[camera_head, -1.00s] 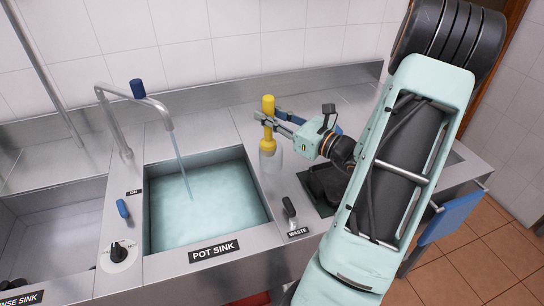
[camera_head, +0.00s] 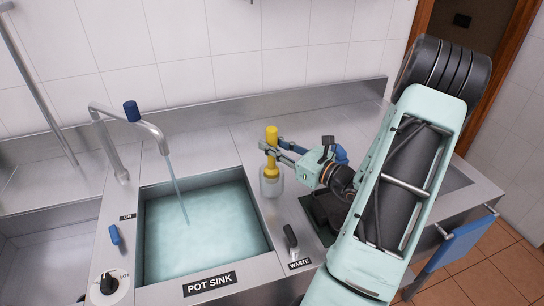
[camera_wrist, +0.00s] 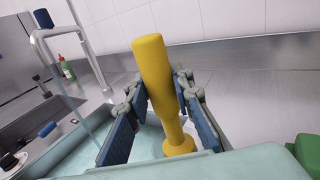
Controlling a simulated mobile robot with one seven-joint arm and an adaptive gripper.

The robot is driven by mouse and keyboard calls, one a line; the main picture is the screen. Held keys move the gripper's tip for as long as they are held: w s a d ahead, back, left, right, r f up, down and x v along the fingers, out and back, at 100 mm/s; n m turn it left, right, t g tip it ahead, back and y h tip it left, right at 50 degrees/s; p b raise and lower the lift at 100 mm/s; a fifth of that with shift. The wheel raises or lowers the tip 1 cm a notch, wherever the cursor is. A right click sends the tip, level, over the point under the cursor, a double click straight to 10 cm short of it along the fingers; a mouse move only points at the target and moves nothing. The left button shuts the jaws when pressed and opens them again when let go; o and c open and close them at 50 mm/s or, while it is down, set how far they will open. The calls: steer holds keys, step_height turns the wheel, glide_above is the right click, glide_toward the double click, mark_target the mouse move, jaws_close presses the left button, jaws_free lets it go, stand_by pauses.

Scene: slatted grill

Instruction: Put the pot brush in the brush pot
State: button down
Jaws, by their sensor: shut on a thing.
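The pot brush (camera_head: 271,135) has a thick yellow handle and stands about upright right of the pot sink. My gripper (camera_head: 270,149) is shut on its handle. In the wrist view the brush (camera_wrist: 154,75) rises between the two blue-padded fingers (camera_wrist: 158,115) and flares at its lower end. A pale, translucent cup-like shape (camera_head: 271,188), which looks like the brush pot, is directly below the yellow flare. The brush's lower end seems in or just over it; I cannot tell how deep, or whether it touches the bottom.
The pot sink (camera_head: 210,284), with water running from a tap (camera_head: 132,125), is left of the brush. A waste lever (camera_head: 290,238) stands in front, with a dark opening (camera_head: 322,212) to the right. Steel counter behind is clear. A green-red bottle (camera_wrist: 66,68) shows in the wrist view.

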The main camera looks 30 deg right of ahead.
steer(key=shift+f, duration=2.05)
steer(key=shift+f, duration=0.15)
steer(key=c, duration=1.7)
jaws_free()
steer(key=shift+r, duration=0.25)
steer(key=b+v, duration=0.1)
steer(key=v, duration=1.1)
steer(key=shift+b, duration=0.35)
